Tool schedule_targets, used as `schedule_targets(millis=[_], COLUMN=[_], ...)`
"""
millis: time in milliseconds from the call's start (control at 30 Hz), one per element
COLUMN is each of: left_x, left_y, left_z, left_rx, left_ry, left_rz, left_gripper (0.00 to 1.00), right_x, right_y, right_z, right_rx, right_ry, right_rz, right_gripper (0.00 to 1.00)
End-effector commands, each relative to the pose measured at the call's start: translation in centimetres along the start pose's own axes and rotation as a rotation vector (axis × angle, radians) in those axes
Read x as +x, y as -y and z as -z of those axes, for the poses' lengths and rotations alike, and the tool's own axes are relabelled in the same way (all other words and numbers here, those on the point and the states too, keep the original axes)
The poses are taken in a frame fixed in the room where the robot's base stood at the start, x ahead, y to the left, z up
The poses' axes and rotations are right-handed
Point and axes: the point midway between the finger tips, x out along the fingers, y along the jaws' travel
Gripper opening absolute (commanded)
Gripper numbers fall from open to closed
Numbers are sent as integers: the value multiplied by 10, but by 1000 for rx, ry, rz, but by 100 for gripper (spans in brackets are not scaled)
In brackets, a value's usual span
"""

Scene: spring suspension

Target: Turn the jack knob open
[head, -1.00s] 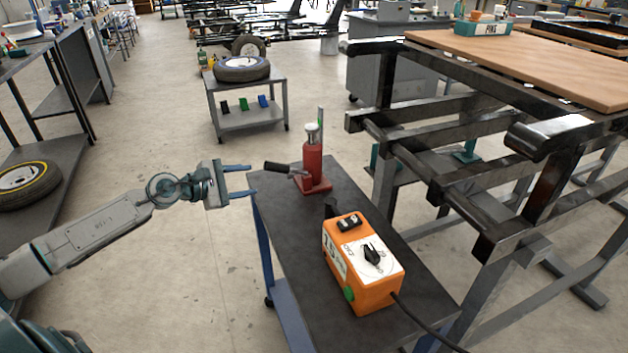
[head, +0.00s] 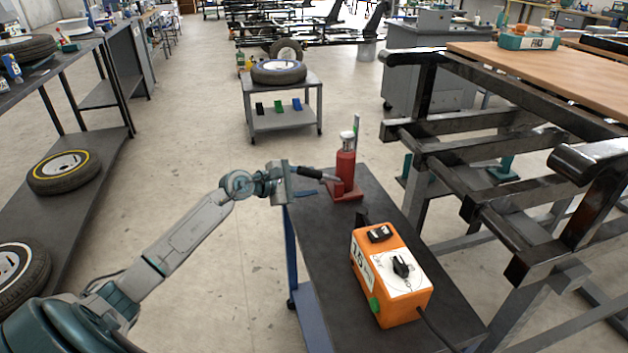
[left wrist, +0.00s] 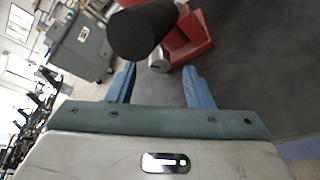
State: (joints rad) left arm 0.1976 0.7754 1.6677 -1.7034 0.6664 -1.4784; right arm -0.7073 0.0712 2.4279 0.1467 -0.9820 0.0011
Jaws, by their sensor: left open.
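The red bottle jack (head: 345,168) stands upright at the far end of the dark cart top. A short black-gripped handle (head: 310,173) sticks out from it to the left. My left gripper (head: 308,183) is open at the handle, left of the jack. In the left wrist view the fingers (left wrist: 161,85) are apart, with the black grip (left wrist: 143,30) beyond and above them. A small silver cylindrical knob (left wrist: 159,60) shows between the fingertips, in front of the red jack base (left wrist: 190,40); nothing looks clamped. My right gripper is not in view.
An orange control box (head: 390,275) with a black dial and cable sits on the near part of the cart (head: 335,240). A black steel frame (head: 470,165) stands close on the right. Floor left of the cart is clear.

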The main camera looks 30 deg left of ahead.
Motion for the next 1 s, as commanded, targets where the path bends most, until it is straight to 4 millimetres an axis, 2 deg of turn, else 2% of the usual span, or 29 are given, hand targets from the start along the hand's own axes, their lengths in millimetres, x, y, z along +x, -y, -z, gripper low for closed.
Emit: schedule_targets(millis=[100, 233, 600, 833, 1000], left_x=[13, 22, 25, 25, 25], left_y=[-1, 0, 0, 0, 0], left_z=[0, 0, 0, 0, 0], left_rx=[-2, -2, 0, 0, -5], left_ry=[2, 1, 0, 0, 0], left_rz=[-3, -1, 0, 0, 2], left_gripper=[47, 47, 47, 2, 2], right_x=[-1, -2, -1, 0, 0], right_y=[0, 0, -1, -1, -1], right_z=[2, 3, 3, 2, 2], right_rx=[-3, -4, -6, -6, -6], right_ry=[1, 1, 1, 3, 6], right_rz=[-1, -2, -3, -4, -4], right_gripper=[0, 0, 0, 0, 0])
